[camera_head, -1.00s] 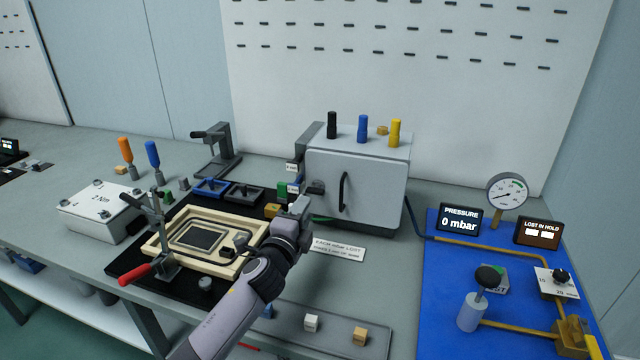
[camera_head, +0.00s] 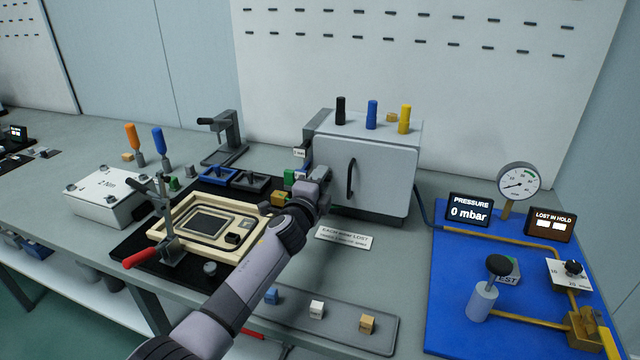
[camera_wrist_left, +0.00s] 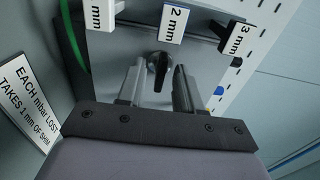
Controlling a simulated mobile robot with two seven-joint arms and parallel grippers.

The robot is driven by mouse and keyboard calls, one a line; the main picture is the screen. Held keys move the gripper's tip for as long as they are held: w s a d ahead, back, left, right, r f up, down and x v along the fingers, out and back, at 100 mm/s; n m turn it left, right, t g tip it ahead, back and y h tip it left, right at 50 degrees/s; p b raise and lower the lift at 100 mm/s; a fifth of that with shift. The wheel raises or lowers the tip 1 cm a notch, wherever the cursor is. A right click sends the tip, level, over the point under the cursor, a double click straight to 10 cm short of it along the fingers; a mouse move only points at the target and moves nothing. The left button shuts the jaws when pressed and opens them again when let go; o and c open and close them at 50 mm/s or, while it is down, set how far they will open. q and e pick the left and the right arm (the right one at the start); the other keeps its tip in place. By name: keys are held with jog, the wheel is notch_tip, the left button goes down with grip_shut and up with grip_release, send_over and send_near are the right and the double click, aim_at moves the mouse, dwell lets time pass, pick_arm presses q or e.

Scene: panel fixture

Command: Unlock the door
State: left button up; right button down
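The grey cabinet (camera_head: 385,185) stands on the bench with its door shut; a black bar handle (camera_head: 351,178) is on the door's front. In the left wrist view a dark knob (camera_wrist_left: 158,66) stands out from a grey panel, below the "2 mm" label. My left gripper (camera_head: 318,182) is at the cabinet's front left edge and covers the knob in the head view. In the left wrist view its two fingers (camera_wrist_left: 157,88) are apart, one on each side of the knob, with gaps showing. My right gripper is not in view.
Labels "2 mm" (camera_wrist_left: 173,22) and "3 mm" (camera_wrist_left: 237,38) jut out near the knob. A wooden frame fixture (camera_head: 170,240) with a red-handled clamp lies left of my arm. A blue pressure board (camera_head: 450,290) is at right.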

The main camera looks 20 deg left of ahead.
pick_arm(q)
grip_shut()
jog(key=shift+n, duration=0.3)
jog(key=shift+n+b, duration=0.3)
jog(key=shift+n, duration=8.3)
